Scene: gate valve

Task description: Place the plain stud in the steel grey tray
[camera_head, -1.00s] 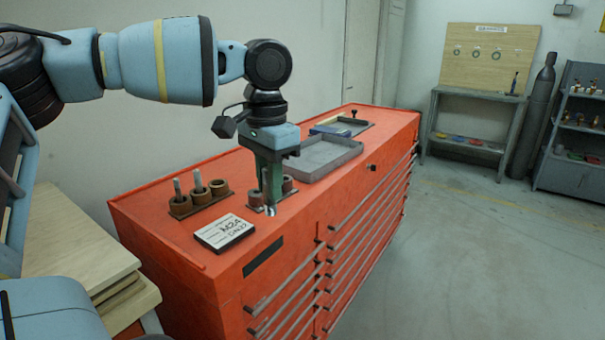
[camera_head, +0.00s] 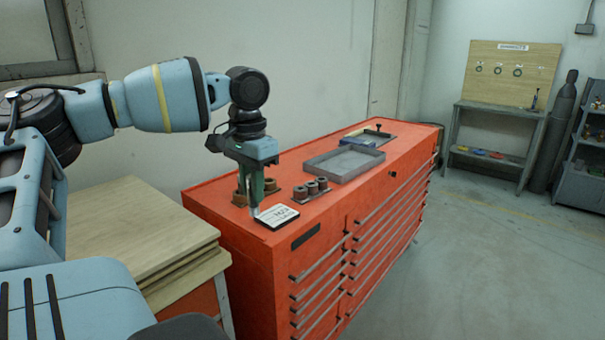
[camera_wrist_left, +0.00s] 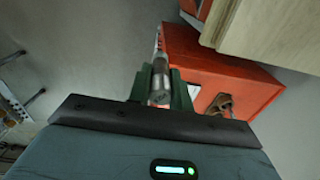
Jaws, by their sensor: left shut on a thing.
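My left gripper (camera_head: 253,203) points down above the near-left end of the red cabinet, with its green fingers shut on a metal stud. The stud's pale lower end (camera_head: 254,211) shows below the fingers, beside the white card. In the left wrist view the stud (camera_wrist_left: 160,82) is a grey cylinder between the two green fingers. Whether it is plain or threaded is too small to tell. The steel grey tray (camera_head: 344,175) lies further along the cabinet top, to the right of the gripper, and looks empty. My right gripper is not in view.
A grey holder with several round sockets (camera_head: 311,187) stands between gripper and tray. A brown holder (camera_head: 239,199) is partly hidden behind the gripper. The white card (camera_head: 277,216) lies near the front edge. A blue item (camera_head: 357,140) and a darker tray are beyond.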

